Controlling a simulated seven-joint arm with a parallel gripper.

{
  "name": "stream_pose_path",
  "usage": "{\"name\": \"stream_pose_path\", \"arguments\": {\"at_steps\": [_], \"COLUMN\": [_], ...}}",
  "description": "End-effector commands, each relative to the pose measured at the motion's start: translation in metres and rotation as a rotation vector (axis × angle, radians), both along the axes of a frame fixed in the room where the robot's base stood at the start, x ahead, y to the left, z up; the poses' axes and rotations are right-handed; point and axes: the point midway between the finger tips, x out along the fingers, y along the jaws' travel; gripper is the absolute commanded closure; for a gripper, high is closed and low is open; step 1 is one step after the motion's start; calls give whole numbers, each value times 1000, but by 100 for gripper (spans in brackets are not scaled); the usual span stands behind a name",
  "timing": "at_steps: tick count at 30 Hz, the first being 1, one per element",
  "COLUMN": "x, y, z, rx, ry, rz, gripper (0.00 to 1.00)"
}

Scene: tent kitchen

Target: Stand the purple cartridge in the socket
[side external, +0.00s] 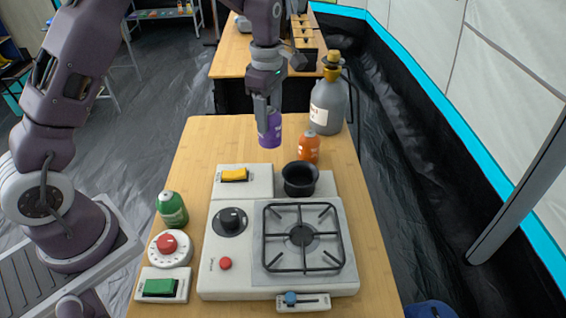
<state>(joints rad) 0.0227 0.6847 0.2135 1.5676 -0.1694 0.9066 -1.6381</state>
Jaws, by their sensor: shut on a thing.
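The purple cartridge (270,131) is upright at the far end of the wooden table, in the side external view. My gripper (264,112) is above it and shut on its upper part, its fingers partly covering the cartridge. I cannot tell whether the cartridge's base touches the table. A black round cup-like socket (300,180) stands on a pale base, nearer and to the right of the cartridge. Its opening faces up and it looks empty.
An orange cartridge (309,148) stands just behind the socket, and a grey bottle (328,105) stands behind that. A yellow-switch box (237,180) and a stove (303,237) lie nearer. A green cartridge (172,209) stands at the left edge. The table's far left is clear.

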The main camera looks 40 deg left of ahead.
Motion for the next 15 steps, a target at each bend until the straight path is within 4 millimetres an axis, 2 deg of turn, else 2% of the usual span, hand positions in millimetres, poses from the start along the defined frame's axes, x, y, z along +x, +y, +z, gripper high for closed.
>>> {"name": "stream_pose_path", "arguments": {"at_steps": [1,3,6,8,10,15], "x": [2,2,0,-2,-3,-4], "y": [-21,-50,-84,-96,-104,-105], "z": [4,9,16,18,12,-28], "rx": [1,0,0,0,0,0], "ry": [-2,-4,-4,-3,-1,3], "rz": [-9,-9,-8,-5,-2,1], "gripper": [100,100,100,100,100,100]}}
